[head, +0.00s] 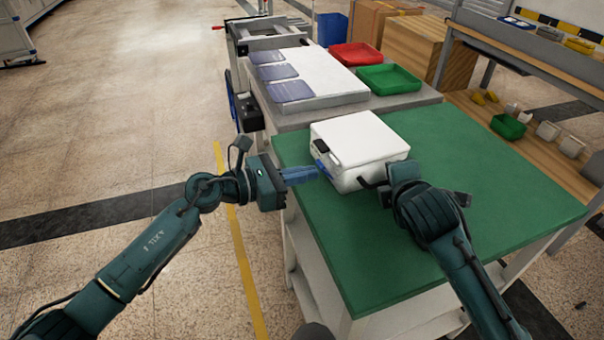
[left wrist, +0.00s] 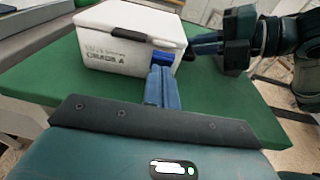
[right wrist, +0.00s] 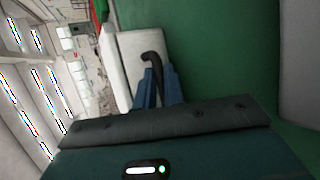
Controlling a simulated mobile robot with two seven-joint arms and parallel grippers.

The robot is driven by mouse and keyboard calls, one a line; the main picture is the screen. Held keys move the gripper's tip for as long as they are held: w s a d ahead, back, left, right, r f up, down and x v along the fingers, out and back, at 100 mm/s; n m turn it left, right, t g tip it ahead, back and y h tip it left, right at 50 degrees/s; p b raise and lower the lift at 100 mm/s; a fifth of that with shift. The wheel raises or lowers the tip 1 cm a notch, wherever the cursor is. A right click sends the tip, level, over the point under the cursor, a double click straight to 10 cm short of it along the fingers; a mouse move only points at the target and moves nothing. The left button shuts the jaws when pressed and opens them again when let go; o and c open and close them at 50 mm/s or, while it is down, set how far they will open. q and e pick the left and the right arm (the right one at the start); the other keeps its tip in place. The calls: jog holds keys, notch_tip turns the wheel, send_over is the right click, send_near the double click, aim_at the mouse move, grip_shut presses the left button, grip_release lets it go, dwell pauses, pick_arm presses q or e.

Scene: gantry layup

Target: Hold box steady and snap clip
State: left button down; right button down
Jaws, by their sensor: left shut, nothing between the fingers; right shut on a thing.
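A white box (head: 362,140) with a closed lid stands on the green table top (head: 470,185). My right gripper (right wrist: 160,74) is shut on a black curved handle (right wrist: 153,58) at the box's side. In the head view the right wrist hides most of its fingers.
A grey bench with a white slab (head: 325,75) and blue-grey sheets (head: 288,90) adjoins behind. Red (head: 356,55) and green (head: 389,79) trays stand there. A wooden shelf with small bins (head: 508,126) is at the right. The green top is clear right of the box.

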pick_arm(q)
jog(key=shift+r, duration=0.1)
jog(key=shift+d+r+y, duration=0.1)
jog(key=shift+r+y, duration=0.05)
jog(key=shift+y, duration=0.15)
jog(key=shift+r, duration=0.1)
jog(key=shift+w+d+r+g+y, duration=0.2)
jog(key=shift+r+g+y, duration=0.2)
jog(key=shift+y, duration=0.2)
jog(key=shift+w+d+r+g+y, duration=0.1)
jog(key=shift+d+r+g+y, duration=0.1)
jog(key=shift+r+g+y, duration=0.3)
jog(key=shift+d+y, duration=0.15)
jog(key=shift+y, duration=0.45)
jog(key=shift+f, duration=0.1)
jog(key=shift+r, duration=0.85)
